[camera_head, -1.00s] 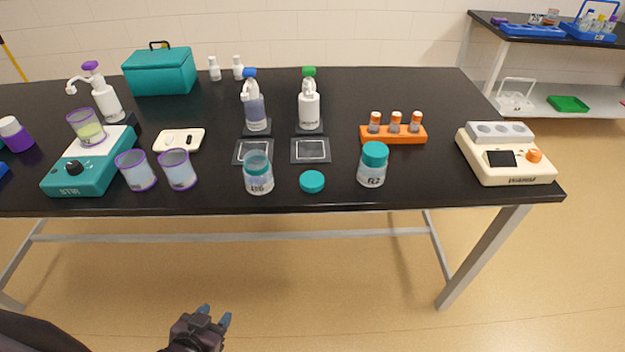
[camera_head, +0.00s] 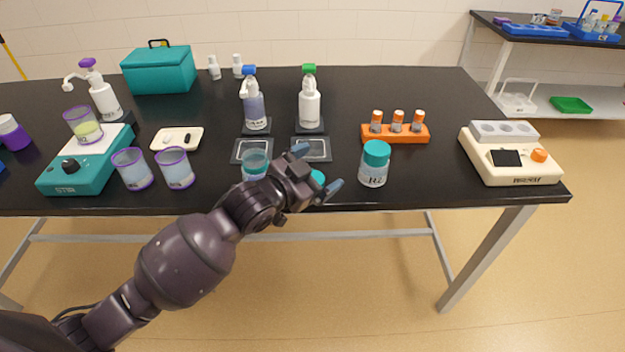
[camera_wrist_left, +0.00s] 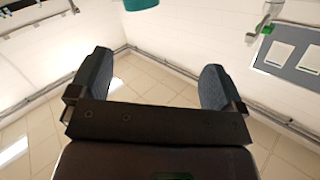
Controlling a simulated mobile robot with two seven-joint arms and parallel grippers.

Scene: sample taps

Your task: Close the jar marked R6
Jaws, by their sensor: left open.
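The open jar (camera_head: 254,165), clear with bluish contents, stands near the table's front edge. My left arm hides its lower part and label; its label was hard to read earlier. A loose teal lid (camera_head: 318,177) lies to its right, partly hidden by my left gripper. My left gripper (camera_head: 316,170) is open and empty, its two fingers spread around the lid's position in the head view; contact cannot be told. The fingers also show apart in the wrist view (camera_wrist_left: 155,72), with a teal object (camera_wrist_left: 142,4) cut off at the top. My right gripper is out of view.
A second jar (camera_head: 374,166), marked R2 with a teal lid on, stands right of my gripper. Two pump bottles (camera_head: 255,110) (camera_head: 309,108) and an orange vial rack (camera_head: 395,134) stand behind. Purple-rimmed beakers (camera_head: 175,170) and a teal stirrer (camera_head: 78,178) are at left.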

